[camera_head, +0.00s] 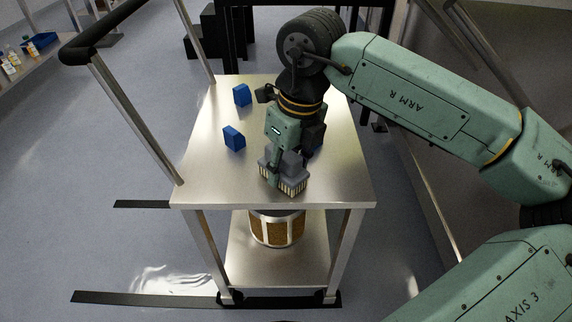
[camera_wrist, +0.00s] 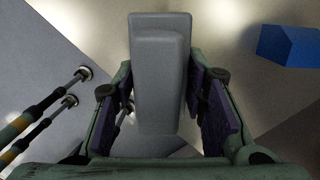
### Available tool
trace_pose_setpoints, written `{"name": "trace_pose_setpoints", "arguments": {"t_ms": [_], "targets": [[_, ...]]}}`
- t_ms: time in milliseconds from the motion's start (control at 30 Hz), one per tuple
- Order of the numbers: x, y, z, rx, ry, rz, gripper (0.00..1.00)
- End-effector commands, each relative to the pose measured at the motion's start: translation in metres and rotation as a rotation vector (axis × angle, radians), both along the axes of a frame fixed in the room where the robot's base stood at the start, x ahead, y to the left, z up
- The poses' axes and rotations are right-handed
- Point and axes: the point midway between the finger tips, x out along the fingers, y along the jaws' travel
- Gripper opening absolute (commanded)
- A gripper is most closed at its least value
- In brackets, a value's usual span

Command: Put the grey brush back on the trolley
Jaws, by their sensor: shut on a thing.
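The grey brush (camera_head: 284,172) has a grey block body and pale bristles pointing down. It is over the front part of the trolley's steel top (camera_head: 205,179), near the front edge. I cannot tell whether the bristles touch the top. My gripper (camera_head: 279,156) comes down from above and is shut on the brush. In the wrist view the brush (camera_wrist: 160,60) sits between the two dark finger pads of my gripper (camera_wrist: 163,105). The bristles are hidden in that view.
Two blue blocks, one farther back (camera_head: 241,95) and one nearer (camera_head: 234,137), stand on the left of the trolley top. A blue block (camera_wrist: 290,46) shows in the wrist view. A round brown-sided container (camera_head: 276,229) stands on the lower shelf. A black-gripped handle (camera_head: 85,45) rises at left.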

Motion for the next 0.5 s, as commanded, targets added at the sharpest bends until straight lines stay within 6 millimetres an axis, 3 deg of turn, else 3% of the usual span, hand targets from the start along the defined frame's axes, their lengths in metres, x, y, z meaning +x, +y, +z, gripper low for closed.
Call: {"name": "trace_pose_setpoints", "arguments": {"t_ms": [100, 133, 400, 500], "targets": [[0.0001, 0.0, -0.005, 0.0, 0.0, 0.0, 0.0], [0.0, 0.0001, -0.0046, 0.0, 0.0, 0.0, 0.39], [-0.0002, 0.0001, -0.0034, 0.0, 0.0, 0.0, 0.57], [-0.0002, 0.0001, -0.0034, 0.0, 0.0, 0.0, 0.59]]}}
